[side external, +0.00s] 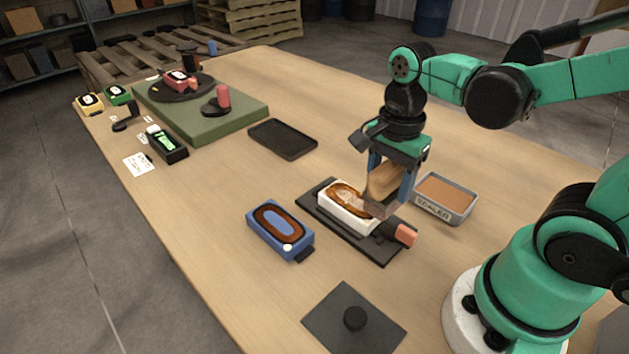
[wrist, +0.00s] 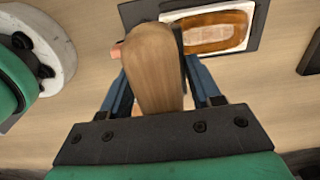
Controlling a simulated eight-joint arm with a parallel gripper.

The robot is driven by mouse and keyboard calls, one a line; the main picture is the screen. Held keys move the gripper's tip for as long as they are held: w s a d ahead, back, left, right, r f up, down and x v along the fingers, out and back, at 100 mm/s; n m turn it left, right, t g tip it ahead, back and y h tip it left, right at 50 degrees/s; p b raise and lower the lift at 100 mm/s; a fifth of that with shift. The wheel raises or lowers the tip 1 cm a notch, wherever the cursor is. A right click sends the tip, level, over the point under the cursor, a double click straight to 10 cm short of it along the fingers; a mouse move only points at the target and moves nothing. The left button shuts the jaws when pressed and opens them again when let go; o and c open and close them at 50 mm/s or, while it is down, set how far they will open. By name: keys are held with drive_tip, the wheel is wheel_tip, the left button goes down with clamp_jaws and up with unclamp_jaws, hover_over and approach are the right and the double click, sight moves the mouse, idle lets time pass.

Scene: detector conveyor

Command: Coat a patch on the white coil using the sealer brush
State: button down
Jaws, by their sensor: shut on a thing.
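The white coil (side external: 337,214) lies in a black holder with a brown oval winding on top. A pale, glossy smear shows over part of the winding; the coil also shows at the top of the wrist view (wrist: 246,14). My gripper (side external: 388,184) is shut on the wooden handle of the sealer brush (side external: 383,181), above the right end of the coil. The handle fills the middle of the wrist view (wrist: 152,65). The brush's lower end is close to the coil; I cannot tell whether the bristles touch it. The sealer tray (side external: 432,209) holds a tan fill, right of my gripper.
The black holder (side external: 375,248) has a salmon-coloured block (side external: 405,235) at its near right end. A blue coil (side external: 262,238) lies to its left. A black tray (side external: 282,139), a dark plate with a knob (side external: 335,325) and a green platform (side external: 215,130) stand around; bare table lies between.

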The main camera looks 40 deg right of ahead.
drive_tip(key=f, duration=0.2)
drive_tip(key=shift+w+f, duration=0.3)
drive_tip(key=shift+w, duration=1.75)
drive_tip(key=shift+s+f, duration=0.15)
drive_tip(key=shift+s, duration=0.75)
drive_tip(key=shift+s+r, duration=0.2)
drive_tip(key=shift+s, duration=0.2)
drive_tip(key=shift+s+f, duration=0.2)
drive_tip(key=shift+s, duration=0.55)
drive_tip(key=shift+w+a+r, duration=0.1)
drive_tip(key=shift+w+r, duration=0.1)
drive_tip(key=shift+w, duration=1.25)
drive_tip(key=shift+w+f, duration=0.25)
drive_tip(key=shift+w, duration=0.15)
drive_tip(key=shift+w+r, duration=0.1)
drive_tip(key=shift+r, duration=0.1)
drive_tip(key=shift+s, duration=1.6)
drive_tip(key=r, duration=0.3)
drive_tip(key=shift+s, duration=0.4)
drive_tip(key=shift+r, duration=2.6)
